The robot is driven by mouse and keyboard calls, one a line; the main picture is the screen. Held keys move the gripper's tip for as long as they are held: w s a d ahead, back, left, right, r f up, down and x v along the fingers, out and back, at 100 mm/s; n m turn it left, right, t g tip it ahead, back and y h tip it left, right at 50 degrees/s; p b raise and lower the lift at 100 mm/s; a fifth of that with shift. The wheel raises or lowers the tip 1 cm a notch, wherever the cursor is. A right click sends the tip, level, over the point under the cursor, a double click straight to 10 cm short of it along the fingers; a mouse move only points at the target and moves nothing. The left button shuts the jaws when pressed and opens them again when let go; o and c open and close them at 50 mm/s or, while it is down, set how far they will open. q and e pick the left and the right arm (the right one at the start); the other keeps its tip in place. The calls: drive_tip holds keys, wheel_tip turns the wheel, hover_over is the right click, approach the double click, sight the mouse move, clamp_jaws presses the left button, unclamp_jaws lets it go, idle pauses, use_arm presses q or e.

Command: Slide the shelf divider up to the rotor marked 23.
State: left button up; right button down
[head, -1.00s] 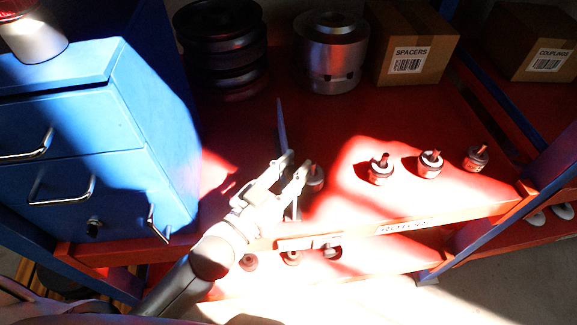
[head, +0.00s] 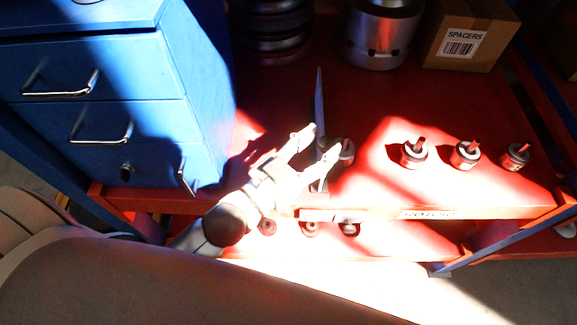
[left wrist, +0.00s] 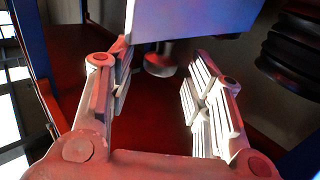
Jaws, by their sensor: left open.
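The shelf divider (head: 320,100) is a thin blue-grey upright plate on the red shelf. In the left wrist view it is the pale blue plate (left wrist: 195,18) just past the fingertips. My left gripper (head: 322,141) is open at the divider's front part, one finger on each side in the head view. One rotor (head: 347,148) stands close right of the divider, partly hidden by a finger; I cannot tell if they touch. Farther right stand three more small rotors, left (head: 414,154), middle (head: 465,154) and right (head: 516,156). Their numbers are not readable. My right gripper is not in view.
A blue drawer cabinet (head: 120,75) stands left. At the back are dark stacked discs (head: 272,30), a metal cylinder (head: 380,35) and a SPACERS box (head: 468,35). A label strip (head: 430,213) is on the shelf's front edge. Several small parts sit on the lower level.

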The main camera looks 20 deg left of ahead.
use_arm(q)
drive_tip(key=v, duration=0.9)
drive_tip(key=shift+s, duration=0.3)
drive_tip(key=shift+a, duration=0.1)
